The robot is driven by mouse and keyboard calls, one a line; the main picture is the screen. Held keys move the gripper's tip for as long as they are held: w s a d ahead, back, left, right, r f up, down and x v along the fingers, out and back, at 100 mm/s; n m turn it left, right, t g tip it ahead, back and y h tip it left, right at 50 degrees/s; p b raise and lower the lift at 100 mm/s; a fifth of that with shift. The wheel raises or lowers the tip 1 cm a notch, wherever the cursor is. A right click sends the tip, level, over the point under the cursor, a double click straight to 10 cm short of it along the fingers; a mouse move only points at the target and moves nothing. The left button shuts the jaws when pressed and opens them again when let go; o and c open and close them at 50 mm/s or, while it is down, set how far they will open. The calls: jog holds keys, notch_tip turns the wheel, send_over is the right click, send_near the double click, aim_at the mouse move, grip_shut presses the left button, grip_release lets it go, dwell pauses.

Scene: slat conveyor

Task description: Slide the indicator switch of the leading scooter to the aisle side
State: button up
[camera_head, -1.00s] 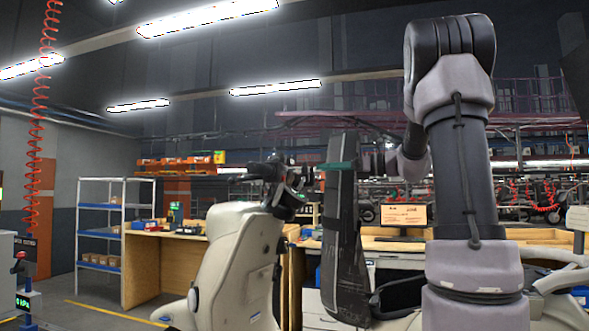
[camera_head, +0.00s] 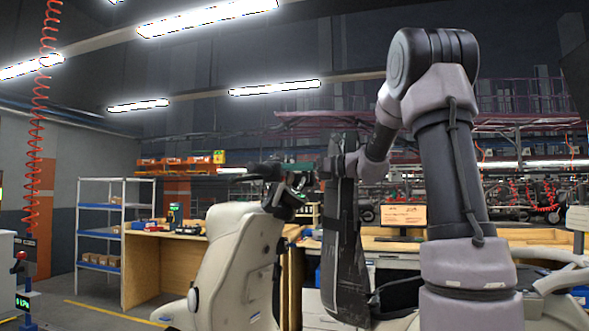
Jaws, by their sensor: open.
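The leading scooter (camera_head: 235,265) stands left of centre, with a cream front shield and a black handlebar assembly (camera_head: 272,178) on top. A grip and lever stick out to the left. The indicator switch is too small and too covered to make out. My gripper (camera_head: 298,182) is at the right side of the handlebar assembly, reaching in from the right. It is open, its fingers dark and small against the black controls. Whether it touches the handlebar I cannot tell.
A tall dark padded panel (camera_head: 345,250) stands just right of the scooter, below my wrist. A red coiled hose (camera_head: 37,130) hangs at far left.

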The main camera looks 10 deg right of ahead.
grip_shut()
dwell(1.4)
